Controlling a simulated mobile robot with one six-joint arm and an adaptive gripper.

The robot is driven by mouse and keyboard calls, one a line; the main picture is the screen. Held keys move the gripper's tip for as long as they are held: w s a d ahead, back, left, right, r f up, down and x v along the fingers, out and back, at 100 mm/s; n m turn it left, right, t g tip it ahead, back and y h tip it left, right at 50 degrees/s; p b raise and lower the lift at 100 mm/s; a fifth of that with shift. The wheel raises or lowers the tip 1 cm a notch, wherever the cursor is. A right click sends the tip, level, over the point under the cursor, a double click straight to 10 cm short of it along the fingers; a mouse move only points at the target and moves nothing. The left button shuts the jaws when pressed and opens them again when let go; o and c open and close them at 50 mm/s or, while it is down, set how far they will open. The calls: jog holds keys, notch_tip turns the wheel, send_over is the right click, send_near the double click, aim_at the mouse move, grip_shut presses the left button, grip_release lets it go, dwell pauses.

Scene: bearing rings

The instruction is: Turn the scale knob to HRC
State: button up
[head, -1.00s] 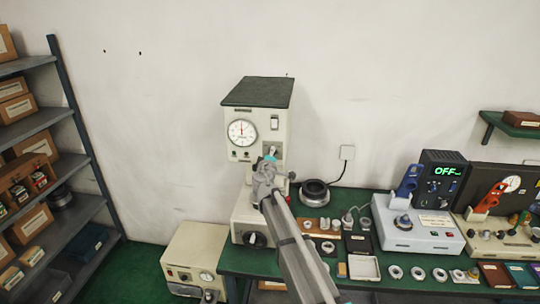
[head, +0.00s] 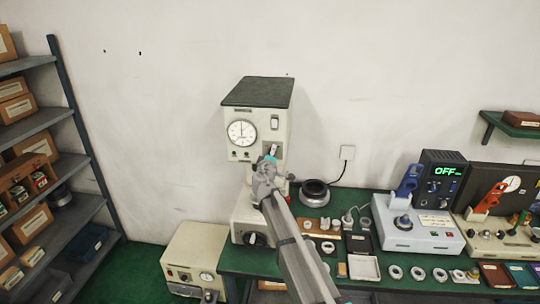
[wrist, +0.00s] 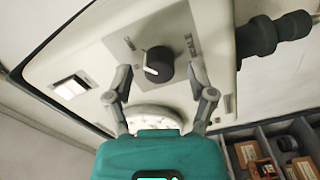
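The scale knob (wrist: 158,62) is a round black knob with a white pointer mark, on a grey plate on the tester's pale front.
A rocker switch (wrist: 70,88) is left of the knob in the wrist view, and a dark cylindrical fitting (wrist: 272,33) juts out at right. The green bench (head: 232,262) holds several rings and a blue-grey instrument (head: 418,235). Shelves (head: 45,125) stand at left.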

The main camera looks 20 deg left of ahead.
dwell(0.3)
jog(key=v, duration=1.2)
dwell(0.5)
jog(key=d+f+m+g+h+b, duration=0.25)
jog(key=d+f+m, duration=0.2)
jog(key=d, duration=0.65)
jog(key=d+f+m+g+h+b, duration=0.1)
jog(key=d+f+m+g+h, duration=0.25)
jog(key=d, duration=0.75)
jog(key=d+f+m+g+h+b, duration=0.1)
jog(key=d+f+m+h, duration=0.2)
jog(key=d+f, duration=0.6)
jog(key=s+d+f+m+g+y+b, duration=0.2)
jog(key=s+d+f+g, duration=0.3)
jog(key=s+d, duration=0.3)
jog(key=s+d+f+m+g+y+b, duration=0.2)
jog(key=s+d+f+g, duration=0.3)
jog(key=s+d, duration=0.4)
jog(key=shift+s+d+f+m+y+b, duration=0.3)
jog(key=shift+s+f+m+b, duration=0.3)
jog(key=shift+s+m, duration=0.2)
